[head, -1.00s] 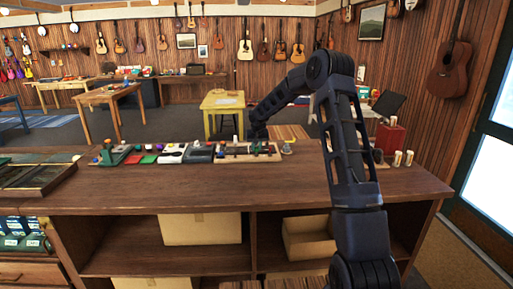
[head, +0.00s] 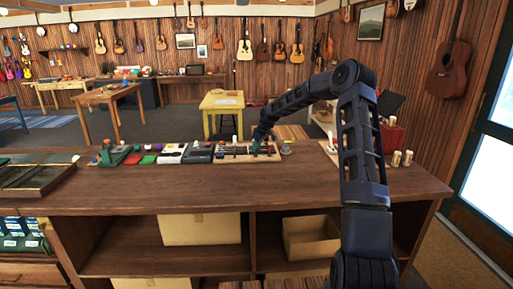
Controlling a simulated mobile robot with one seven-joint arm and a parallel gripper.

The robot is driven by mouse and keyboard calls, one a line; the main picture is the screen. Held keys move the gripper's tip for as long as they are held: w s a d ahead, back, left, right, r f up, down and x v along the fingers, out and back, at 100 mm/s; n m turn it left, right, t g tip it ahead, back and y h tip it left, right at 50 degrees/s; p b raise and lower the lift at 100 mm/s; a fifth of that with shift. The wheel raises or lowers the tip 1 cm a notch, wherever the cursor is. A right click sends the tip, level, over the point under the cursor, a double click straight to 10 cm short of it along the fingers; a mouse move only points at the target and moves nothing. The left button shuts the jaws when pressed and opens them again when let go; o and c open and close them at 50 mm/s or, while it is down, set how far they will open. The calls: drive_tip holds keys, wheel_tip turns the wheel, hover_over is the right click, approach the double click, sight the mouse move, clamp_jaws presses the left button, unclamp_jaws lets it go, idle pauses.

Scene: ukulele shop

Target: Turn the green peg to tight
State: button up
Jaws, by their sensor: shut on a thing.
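A wooden board (head: 232,159) carrying a row of small coloured pegs lies near the far edge of the counter, left of my arm. My gripper (head: 257,147) is low over the right half of this board. A small green piece, which looks like the green peg (head: 255,148), shows at the fingertips. The gripper is shut on it, and the fingers partly hide it. The angle of the peg and any tight mark are too small to read.
Dark and coloured devices (head: 172,153) stand left of the board on the wooden counter (head: 200,190). A red box (head: 392,138) and small wooden cylinders (head: 402,158) stand at the right. The counter's front strip is clear.

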drive_tip(key=shift+w+n+g, duration=0.1)
drive_tip(key=shift+n+g, duration=0.4)
drive_tip(key=shift+n, duration=0.7)
drive_tip(key=shift+d, duration=0.1)
drive_tip(key=o, duration=1)
drive_tip(key=v, duration=1)
drive_tip(key=shift+d+r, duration=0.3)
drive_tip(key=shift+r, duration=0.05)
